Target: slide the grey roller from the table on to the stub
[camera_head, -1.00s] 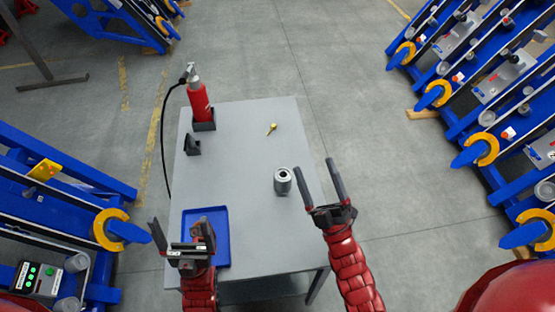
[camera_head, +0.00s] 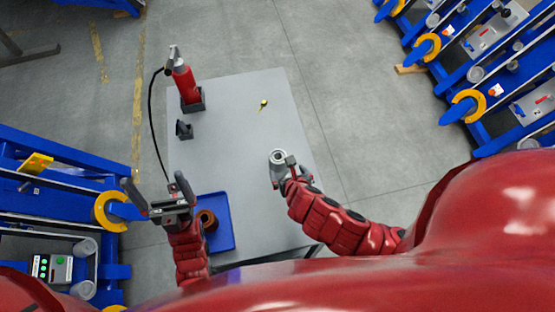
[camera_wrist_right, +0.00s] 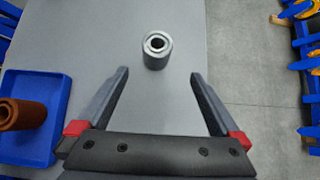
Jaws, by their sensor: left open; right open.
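The grey roller (camera_head: 276,157) stands upright on the grey table (camera_head: 235,130), near its right side. It also shows in the right wrist view (camera_wrist_right: 156,52), ahead of the fingertips and roughly centred between them. My right gripper (camera_head: 281,172) is open and empty beside the roller; in its wrist view the fingers (camera_wrist_right: 158,75) stop short of the roller. My left gripper (camera_head: 152,192) is open and empty at the left of the table, near the blue tray. I cannot tell which part of the chassis is the stub.
A blue tray (camera_head: 222,240) holds a brown roller (camera_head: 207,221). Blue chassis (camera_head: 60,170) flank the left and right.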

